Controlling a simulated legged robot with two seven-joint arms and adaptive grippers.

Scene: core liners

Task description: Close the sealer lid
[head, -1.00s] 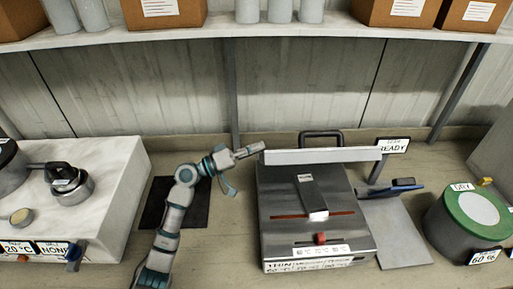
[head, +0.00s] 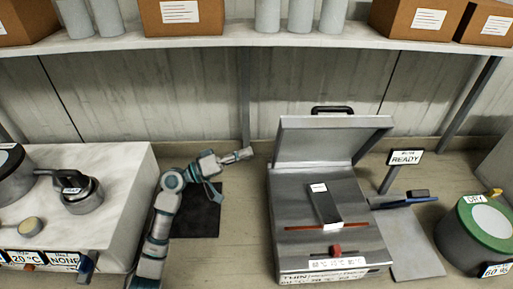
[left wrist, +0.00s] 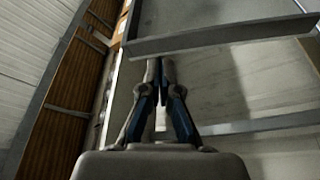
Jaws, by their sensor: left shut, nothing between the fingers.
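The sealer (head: 300,254) is a grey metal box on the bench, right of centre in the head view. Its lid (head: 325,142) stands raised at the back, with its flat inner face showing and a black handle (head: 332,110) at the top edge. A dark slim pouch (head: 322,203) with a white end lies on the bed across an orange-red strip. My left gripper (head: 246,153) is shut and empty, left of the lid and apart from it. In the left wrist view its fingertips (left wrist: 158,62) are together below a long grey bar. My right gripper is not in view.
A READY sign (head: 405,158) and a grey plate (head: 410,245) stand right of the sealer. A green-topped drum (head: 462,235) is far right. A pale block (head: 115,165) with pots is at left. A dark mat (head: 205,222) lies beside my left arm.

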